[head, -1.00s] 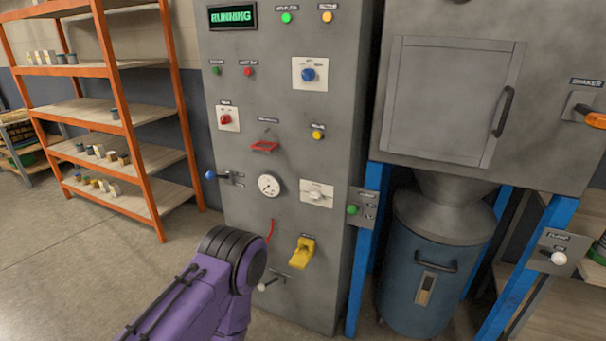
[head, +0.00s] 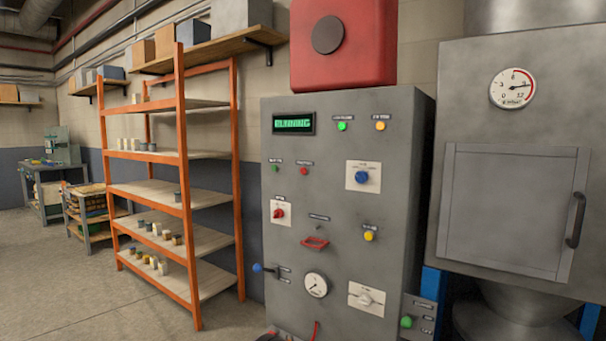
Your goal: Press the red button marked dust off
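A small red button (head: 304,171) sits on the upper left of the grey control cabinet's (head: 330,205) front, under a small label too blurred to read for certain. A green button (head: 275,169) is just left of it. The lit display (head: 294,123) above reads RUNNING. Neither gripper is in view, and nothing covers the red button.
Other controls include a red knob (head: 279,213), a blue knob (head: 361,177), a red guarded switch (head: 314,243) and a lever with a blue ball (head: 257,267). An orange shelf rack (head: 181,200) stands left. Open floor (head: 60,280) lies left of it.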

